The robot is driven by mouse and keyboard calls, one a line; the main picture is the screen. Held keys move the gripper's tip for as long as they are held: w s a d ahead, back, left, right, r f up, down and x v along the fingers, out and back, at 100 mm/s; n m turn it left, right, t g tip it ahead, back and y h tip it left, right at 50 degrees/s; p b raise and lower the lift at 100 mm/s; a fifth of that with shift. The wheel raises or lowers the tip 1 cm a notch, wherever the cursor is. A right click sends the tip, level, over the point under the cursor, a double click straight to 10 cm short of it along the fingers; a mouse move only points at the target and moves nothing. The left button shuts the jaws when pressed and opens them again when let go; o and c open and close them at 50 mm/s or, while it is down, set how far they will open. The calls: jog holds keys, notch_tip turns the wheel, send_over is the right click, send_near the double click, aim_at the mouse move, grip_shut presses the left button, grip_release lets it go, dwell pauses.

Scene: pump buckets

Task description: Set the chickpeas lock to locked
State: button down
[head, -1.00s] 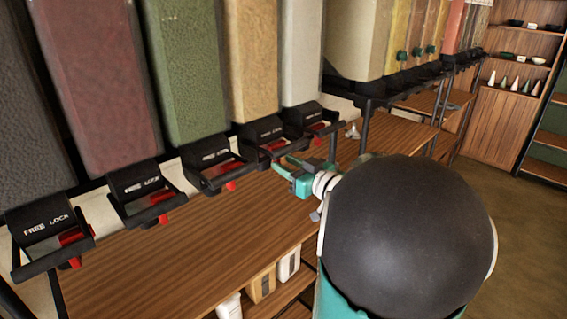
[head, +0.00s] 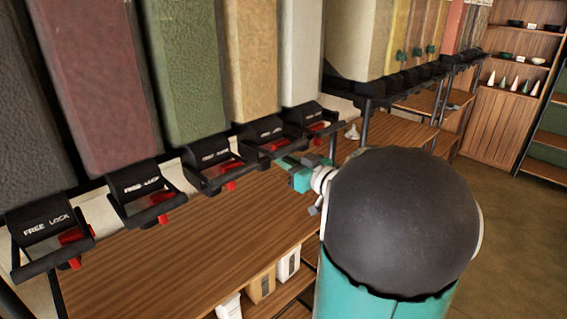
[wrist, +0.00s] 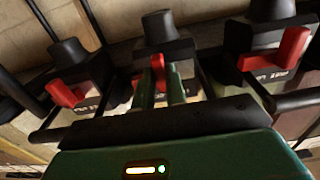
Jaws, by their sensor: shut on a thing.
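The tan bin (head: 249,60), whose color fits chickpeas, hangs fourth from the left in the near row in the head view; I see no name on it. Its black dispenser (head: 264,130) carries a red lock lever (head: 279,145). My gripper (head: 288,161) is at this dispenser's front. In the wrist view, the green fingers of my gripper (wrist: 161,82) are shut on a red lever (wrist: 158,63) at the middle dispenser (wrist: 165,42). The fingers hide part of the lever. The lock's exact setting cannot be told.
Neighboring dispensers (head: 215,162) (head: 312,117) stand close on both sides, with their own red levers and black front bars. A wooden shelf (head: 200,235) runs below with free room on it. More bins (head: 360,40) stand farther back on the right.

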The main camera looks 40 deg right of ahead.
jog(key=shift+d+r, duration=0.1)
jog(key=shift+d, duration=0.5)
jog(key=c, duration=1.4)
grip_release()
jog(key=shift+d, duration=0.15)
jog(key=shift+c, duration=0.2)
jog(key=s, duration=1.3)
jog(key=shift+s, duration=0.4)
jog(key=shift+s, duration=0.1)
